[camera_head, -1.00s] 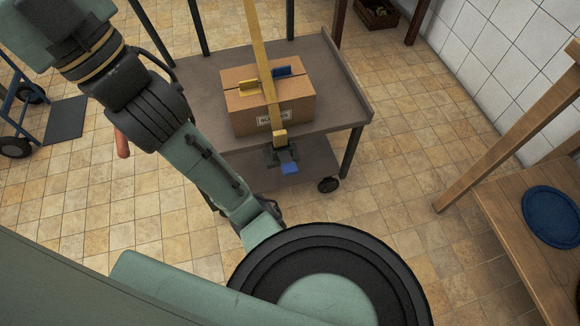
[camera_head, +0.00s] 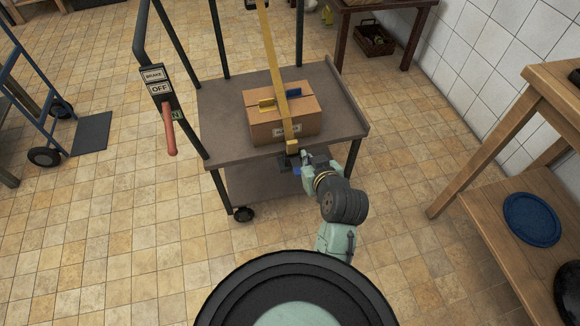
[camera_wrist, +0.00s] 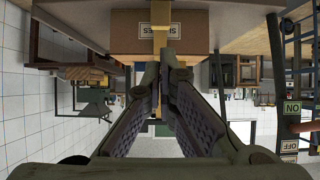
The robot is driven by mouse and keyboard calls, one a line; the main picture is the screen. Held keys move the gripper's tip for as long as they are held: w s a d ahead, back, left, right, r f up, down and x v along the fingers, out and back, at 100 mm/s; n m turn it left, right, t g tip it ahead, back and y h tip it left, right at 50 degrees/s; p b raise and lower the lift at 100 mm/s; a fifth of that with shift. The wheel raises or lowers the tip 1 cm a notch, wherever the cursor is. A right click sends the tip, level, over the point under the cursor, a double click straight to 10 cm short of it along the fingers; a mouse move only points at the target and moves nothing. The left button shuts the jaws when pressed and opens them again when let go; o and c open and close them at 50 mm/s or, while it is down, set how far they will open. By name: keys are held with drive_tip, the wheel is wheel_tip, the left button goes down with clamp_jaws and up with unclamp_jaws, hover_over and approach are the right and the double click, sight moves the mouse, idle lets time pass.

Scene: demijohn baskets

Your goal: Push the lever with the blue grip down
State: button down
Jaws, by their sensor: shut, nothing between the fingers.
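The strap crosses a cardboard box (camera_head: 262,127) on the cart. A red-grip lever (camera_head: 169,130) with BRAKE and OFF plates hangs at the cart's left post. A wooden table (camera_head: 490,200) with a blue lid (camera_head: 532,219) stands right. Floor between is clear.

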drive_tip(key=shift+s+d+f, duration=0.35)
drive_tip(key=shift+s+f, duration=0.1)
drive_tip(key=shift+f, duration=0.05)
drive_tip(key=p, duration=0.2)
hover_over(298, 166)
drive_tip(key=s, duration=0.2)
drive_tip(key=f, duration=0.5)
drive_tip(key=shift+w+d, duration=0.1)
drive_tip(key=shift+d, duration=0.3)
drive_tip(key=f, duration=0.1)
drive_tip(key=f+p, duration=0.1)
drive_tip(key=f, duration=0.1)
drive_tip(key=shift+s+d+f, duration=0.1)
drive_tip(key=shift+s+f, duration=0.1)
drive_tip(key=shift+s, duration=0.2)
drive_tip(key=shift+s+d+f, duration=0.1)
drive_tip(key=shift+f, duration=0.35)
drive_tip(key=shift+f, duration=0.15)
